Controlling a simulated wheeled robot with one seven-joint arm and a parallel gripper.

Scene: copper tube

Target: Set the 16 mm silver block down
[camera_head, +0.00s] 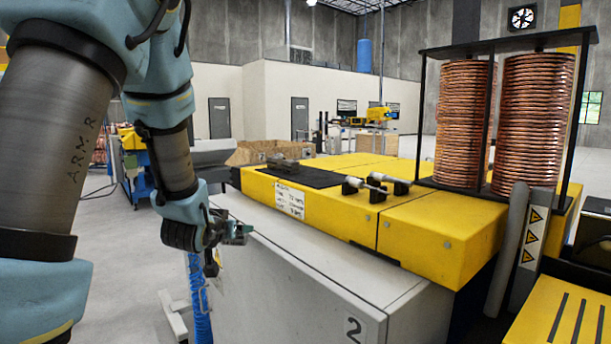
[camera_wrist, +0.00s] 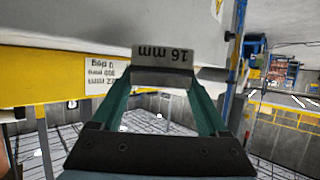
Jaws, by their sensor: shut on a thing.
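The silver block (camera_wrist: 165,56) is between the fingertips of my gripper (camera_wrist: 165,78) in the wrist view, its "16 mm" label upside down. My gripper is shut on it. In the head view my gripper (camera_head: 236,232) is beside the upper left edge of the grey cabinet (camera_head: 300,275), below the yellow top. The block is too small there to make out clearly. I see no surface touching the block from below.
The yellow bench top (camera_head: 430,225) carries a black mat (camera_head: 315,178), with small dark grey pieces (camera_head: 283,162) on it. Silver and black fittings (camera_head: 365,187) lie nearer its front edge. Two copper coil stacks (camera_head: 465,120) stand at the right. A blue hose (camera_head: 197,285) hangs below my gripper.

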